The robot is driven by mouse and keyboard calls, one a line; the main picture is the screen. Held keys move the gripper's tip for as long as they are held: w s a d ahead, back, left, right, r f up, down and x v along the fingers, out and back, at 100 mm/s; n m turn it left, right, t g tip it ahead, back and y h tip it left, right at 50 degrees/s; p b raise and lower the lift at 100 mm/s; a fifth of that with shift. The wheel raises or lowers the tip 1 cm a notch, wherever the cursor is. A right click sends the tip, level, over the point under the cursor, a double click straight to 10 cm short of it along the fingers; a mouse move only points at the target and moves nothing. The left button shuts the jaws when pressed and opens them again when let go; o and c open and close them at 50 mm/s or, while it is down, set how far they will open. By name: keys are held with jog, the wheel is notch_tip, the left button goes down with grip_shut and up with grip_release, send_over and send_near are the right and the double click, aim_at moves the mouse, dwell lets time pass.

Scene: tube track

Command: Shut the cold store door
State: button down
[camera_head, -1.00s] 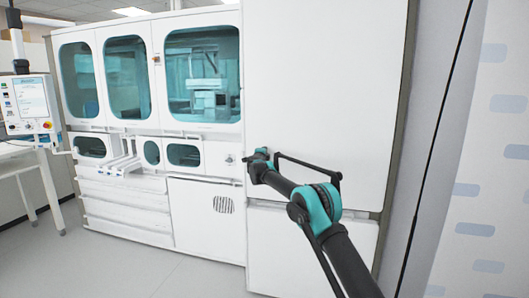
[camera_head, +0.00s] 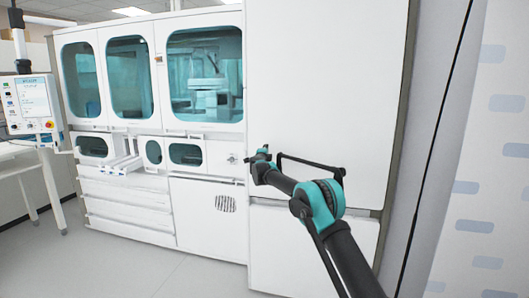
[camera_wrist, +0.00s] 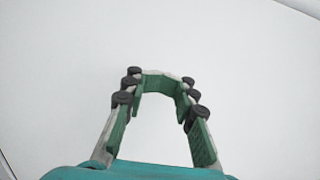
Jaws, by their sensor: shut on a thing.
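The cold store door (camera_head: 325,80) is the tall white panel on the right of the machine in the head view. It looks about flush with the front around it; I cannot make out a gap. My gripper (camera_head: 262,154) is at the panel's lower left, in front of its surface. In the wrist view my gripper (camera_wrist: 161,82) has its green-padded fingers curled in towards each other at the tips, against a plain white face (camera_wrist: 250,60). The part held at the fingertips is hidden or too close in colour to make out.
A white machine with tinted windows (camera_head: 205,65) stands left of the door. A control screen (camera_head: 30,103) and a white table (camera_head: 22,160) are at the far left. A patterned wall (camera_head: 490,150) is close on the right. The floor (camera_head: 140,265) at front left is clear.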

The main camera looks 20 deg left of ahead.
jog(key=s, duration=0.9)
jog(key=s+d+r+n+y, duration=0.4)
jog(key=d+r+n, duration=0.15)
jog(key=d, duration=0.25)
jog(key=s+d+f+n+g+y, duration=0.1)
jog(key=s+d+n+g+y, duration=0.2)
jog(key=s+d+n, duration=0.6)
jog(key=s+d+f+g+h, duration=0.3)
jog(key=s+d+f, duration=0.7)
jog(key=s, duration=0.5)
jog(key=s+d+f+n+g+h, duration=0.1)
jog(key=s+d+f+g+h, duration=0.2)
jog(key=s+d+f, duration=0.6)
jog(key=s+d+f+n+g+h, duration=0.1)
jog(key=s+d+f+g, duration=0.3)
jog(key=s+d+f, duration=0.6)
jog(key=s+d+h, duration=0.1)
jog(key=s+d, duration=0.2)
jog(key=s, duration=0.3)
jog(key=s+d, duration=0.3)
jog(key=s, duration=0.4)
jog(key=shift+d+f+g+h, duration=0.3)
jog(key=shift+f+g+h, duration=0.05)
jog(key=shift+g+h, duration=0.05)
